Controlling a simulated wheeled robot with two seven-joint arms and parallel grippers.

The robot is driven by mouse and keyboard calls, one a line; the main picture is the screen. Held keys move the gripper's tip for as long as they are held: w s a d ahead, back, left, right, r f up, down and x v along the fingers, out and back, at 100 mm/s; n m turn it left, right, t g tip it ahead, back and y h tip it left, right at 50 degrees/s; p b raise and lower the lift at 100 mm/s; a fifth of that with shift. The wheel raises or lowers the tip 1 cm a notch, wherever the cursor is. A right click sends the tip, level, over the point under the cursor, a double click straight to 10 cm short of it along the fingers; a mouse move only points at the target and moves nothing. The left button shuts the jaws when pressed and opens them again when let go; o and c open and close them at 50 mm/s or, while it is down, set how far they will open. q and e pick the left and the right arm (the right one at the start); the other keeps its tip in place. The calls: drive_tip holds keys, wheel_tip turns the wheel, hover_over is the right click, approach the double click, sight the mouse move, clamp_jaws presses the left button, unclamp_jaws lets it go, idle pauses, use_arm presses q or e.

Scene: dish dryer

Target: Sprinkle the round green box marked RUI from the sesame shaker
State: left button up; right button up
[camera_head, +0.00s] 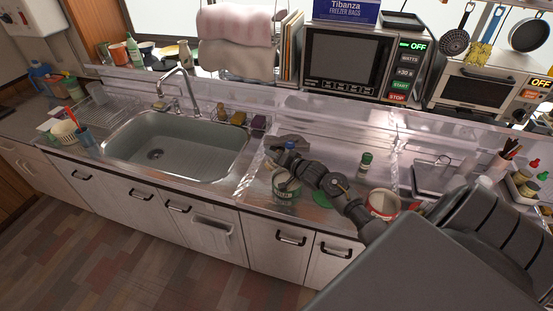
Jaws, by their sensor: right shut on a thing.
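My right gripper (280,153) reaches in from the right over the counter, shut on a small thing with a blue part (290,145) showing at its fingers. This may be the sesame shaker; most of it is hidden by the gripper. A round green and white container (286,190) stands on the counter just below the gripper and looks open at the top. It may be the round green box, but I cannot read a RUI mark. A flat green disc (322,200) lies to its right, partly behind my arm. My left gripper is not in view.
A sink (180,150) lies to the left. A green-capped jar (366,160) stands behind my arm, and a red and white tub (383,204) stands to its right. A microwave (350,62) and a toaster oven (485,88) stand at the back. My arm covers the lower right.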

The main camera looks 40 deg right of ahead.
drive_tip(key=f+m+b, duration=0.1)
drive_tip(key=m+b, duration=0.1)
drive_tip(key=m+t+y+b, duration=0.1)
drive_tip(key=b, duration=0.1)
drive_tip(key=a+f+m+t+b, duration=0.1)
drive_tip(key=m+b, duration=0.1)
drive_tip(key=b, duration=0.1)
drive_tip(key=shift+w+f+m+y, duration=0.15)
drive_tip(key=shift+f+m+y, duration=0.15)
drive_tip(key=shift+r+m+t+p, duration=0.4)
drive_tip(key=shift+m+t+p, duration=0.1)
drive_tip(key=shift+m+p, duration=0.35)
drive_tip(key=m, duration=0.2)
drive_tip(key=m+t, duration=0.1)
drive_tip(key=m, duration=0.1)
drive_tip(key=m+t, duration=0.1)
drive_tip(key=m, duration=0.1)
drive_tip(key=shift+d+f+m+p, duration=0.15)
drive_tip(key=shift+d+m+p, duration=0.1)
drive_tip(key=shift+p, duration=0.05)
